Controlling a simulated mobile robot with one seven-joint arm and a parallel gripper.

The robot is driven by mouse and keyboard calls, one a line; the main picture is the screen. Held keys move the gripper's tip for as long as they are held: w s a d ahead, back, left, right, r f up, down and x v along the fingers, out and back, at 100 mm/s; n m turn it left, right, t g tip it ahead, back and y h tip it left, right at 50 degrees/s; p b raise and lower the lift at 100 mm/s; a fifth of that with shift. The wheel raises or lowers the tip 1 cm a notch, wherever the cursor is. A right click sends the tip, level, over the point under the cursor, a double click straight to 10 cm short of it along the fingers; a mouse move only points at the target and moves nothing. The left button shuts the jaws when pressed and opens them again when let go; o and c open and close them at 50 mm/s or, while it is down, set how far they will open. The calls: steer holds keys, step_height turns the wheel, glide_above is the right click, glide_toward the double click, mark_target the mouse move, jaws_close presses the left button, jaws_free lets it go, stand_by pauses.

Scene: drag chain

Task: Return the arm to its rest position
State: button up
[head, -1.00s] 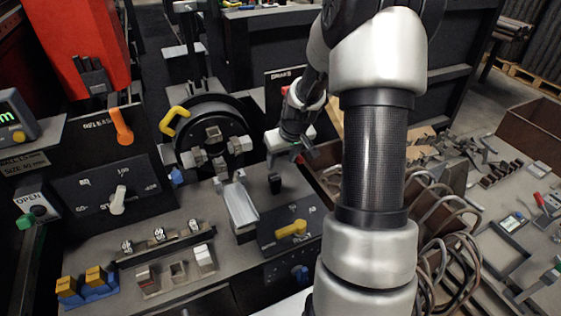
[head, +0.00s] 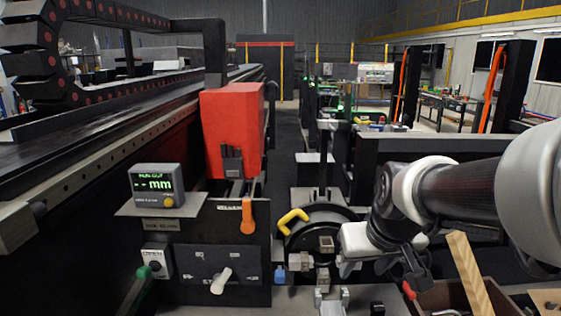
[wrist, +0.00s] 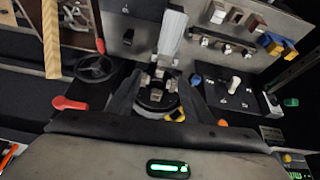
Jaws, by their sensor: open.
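My gripper shows in the wrist view (wrist: 157,88) with two dark fingers apart and nothing held between them. A round black chuck with grey metal jaws (wrist: 157,98) shows between and beyond the fingers. In the head view my arm reaches in from the right, and my pale gripper body (head: 363,241) hangs just right of the chuck (head: 325,243). The fingertips cannot be made out clearly there. I cannot tell the exact gap between gripper and chuck.
A red housing (head: 232,132) stands left of centre above a dial panel (head: 200,262). A readout box (head: 157,185) is at left. A yellow handle (head: 293,220) sits at the chuck's upper left. A wooden strip (head: 470,275) leans at lower right. A long machine bed fills the left.

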steer(key=s+a+r, duration=0.2)
steer(key=s+r, duration=0.1)
steer(key=s, duration=1.1)
step_height(320, 180, up, 12)
steer(key=p, duration=1.2)
steer(key=shift+w+m, duration=0.25)
steer(key=shift+m, duration=0.15)
steer(key=shift+r, duration=0.1)
